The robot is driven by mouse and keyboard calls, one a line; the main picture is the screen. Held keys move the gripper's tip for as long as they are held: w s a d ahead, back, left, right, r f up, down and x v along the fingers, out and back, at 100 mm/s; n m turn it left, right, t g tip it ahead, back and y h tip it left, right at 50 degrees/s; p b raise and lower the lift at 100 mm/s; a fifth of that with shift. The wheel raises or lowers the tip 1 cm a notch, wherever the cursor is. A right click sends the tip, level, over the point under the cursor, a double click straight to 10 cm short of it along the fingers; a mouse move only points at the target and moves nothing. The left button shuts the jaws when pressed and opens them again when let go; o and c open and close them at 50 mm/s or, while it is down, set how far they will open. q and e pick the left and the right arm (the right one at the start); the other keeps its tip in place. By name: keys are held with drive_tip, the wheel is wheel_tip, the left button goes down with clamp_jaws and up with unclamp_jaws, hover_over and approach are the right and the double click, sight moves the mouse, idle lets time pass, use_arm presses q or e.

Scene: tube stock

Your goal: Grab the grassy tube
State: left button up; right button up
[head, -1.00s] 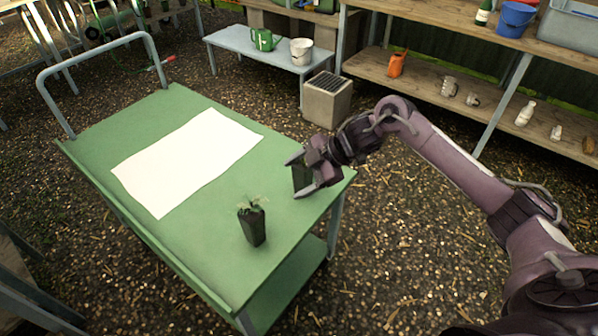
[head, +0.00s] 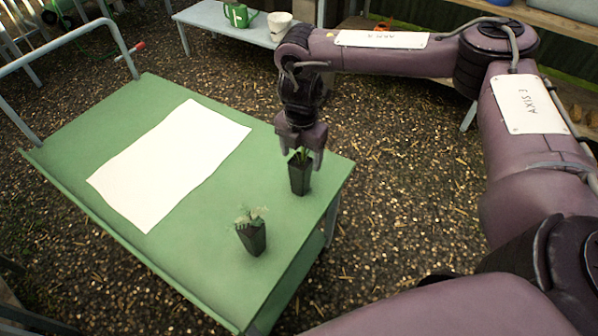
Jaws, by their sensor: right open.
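A dark square tube (head: 299,178) stands upright on the green cart top near its right edge. Thin green shoots that look like grass show at its mouth, partly hidden by my gripper. My right gripper (head: 301,158) points down over this tube, open, with a finger on each side of the shoots near the rim. I cannot tell whether the fingers touch the tube. A second dark tube (head: 252,237), with pale broad-leaved growth, stands nearer the front edge, apart from the gripper. My left gripper is not in view.
A white sheet (head: 170,165) lies flat on the green cart (head: 185,265), left of both tubes. The cart's grey handle (head: 60,42) rises at the far left end. A bench with a green watering can (head: 238,15) and white pot (head: 280,25) stands behind.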

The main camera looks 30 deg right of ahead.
sight(300, 176)
wheel_tip(300, 176, down, 6)
drive_tip(key=shift+a+r, duration=0.1)
drive_tip(key=shift+r, duration=0.05)
drive_tip(key=c, duration=1.2)
